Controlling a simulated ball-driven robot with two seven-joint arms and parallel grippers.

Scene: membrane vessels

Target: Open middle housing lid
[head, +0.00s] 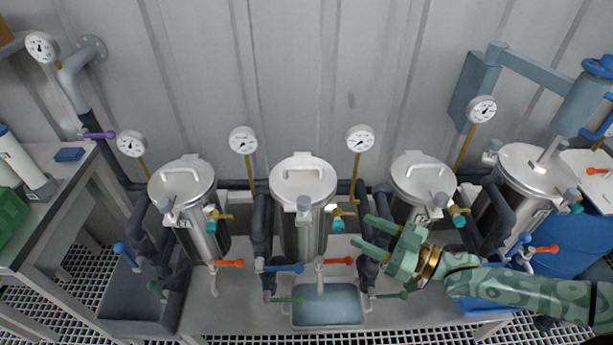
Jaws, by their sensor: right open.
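The middle housing (302,235) is an upright steel cylinder. Its pale round lid (300,185) sits level on top and looks shut, with a bar handle (303,168) across it and a grey knob (304,203) at its front edge. My right gripper (366,233) comes in from the right, with its two green fingers apart and nothing between them. It is in front and to the right of the middle housing, pointing left, apart from the lid in the picture. My left gripper is not in view.
Similar lidded housings stand to the left (183,185) and right (422,180). A larger steel vessel (532,170) is at far right. Dark pipes, gauges and coloured valve handles crowd between them. A water tray (325,304) lies in front. Open space shows above the lids.

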